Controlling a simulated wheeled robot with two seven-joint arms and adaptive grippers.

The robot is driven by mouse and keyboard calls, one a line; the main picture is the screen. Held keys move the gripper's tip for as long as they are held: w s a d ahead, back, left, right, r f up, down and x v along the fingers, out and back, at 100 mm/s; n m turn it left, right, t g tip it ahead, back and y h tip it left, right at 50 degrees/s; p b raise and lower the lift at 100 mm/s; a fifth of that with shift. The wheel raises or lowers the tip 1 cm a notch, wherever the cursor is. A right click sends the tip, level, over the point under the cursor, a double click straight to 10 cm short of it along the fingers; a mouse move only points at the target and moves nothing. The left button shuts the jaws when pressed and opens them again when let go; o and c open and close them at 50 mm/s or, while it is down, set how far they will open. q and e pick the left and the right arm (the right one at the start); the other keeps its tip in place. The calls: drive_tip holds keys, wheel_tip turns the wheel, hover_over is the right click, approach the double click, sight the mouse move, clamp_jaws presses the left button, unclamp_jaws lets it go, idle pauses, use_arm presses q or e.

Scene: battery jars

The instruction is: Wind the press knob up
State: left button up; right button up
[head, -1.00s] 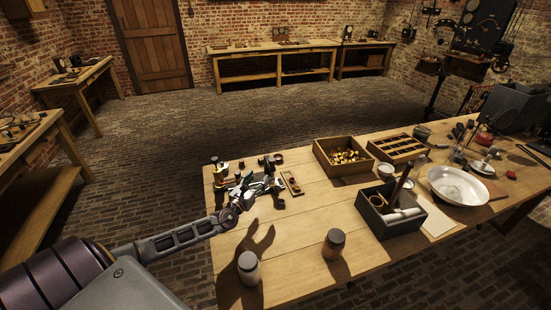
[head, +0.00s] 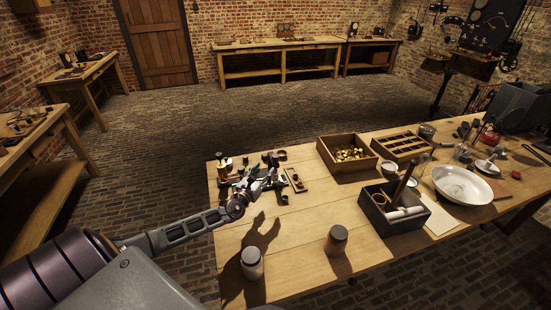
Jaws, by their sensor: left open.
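My left gripper (head: 262,182) reaches in from the left over the far left corner of the workbench (head: 300,228). It is open, among a cluster of small brass and dark apparatus. A brass-coloured upright piece (head: 222,174) stands just left of the gripper. Dark small parts (head: 276,158) lie just beyond it. I cannot make out which of these is the press knob; the gripper hides part of the cluster. Whether the fingers touch anything is too small to tell. My right gripper is not in view.
Two lidded jars (head: 252,262) (head: 336,240) stand near the front edge. A box of brass parts (head: 347,154), a dark box (head: 394,209) and a white bowl (head: 462,184) stand further right. The bench middle is clear.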

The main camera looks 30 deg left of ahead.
sight(274, 159)
use_arm(q)
drive_tip(key=shift+w+a, duration=0.15)
drive_tip(key=shift+w, duration=1.3)
drive_tip(key=shift+w+a, duration=0.15)
drive_tip(key=shift+w, duration=1.25)
drive_tip(key=shift+w+a, duration=0.15)
drive_tip(key=shift+w, duration=1.3)
drive_tip(key=shift+w+a+b, duration=0.15)
drive_tip(key=shift+w+b, duration=0.25)
drive_tip(key=shift+w, duration=1.1)
drive_tip(key=shift+c, duration=1.1)
drive_tip(key=c, duration=0.8)
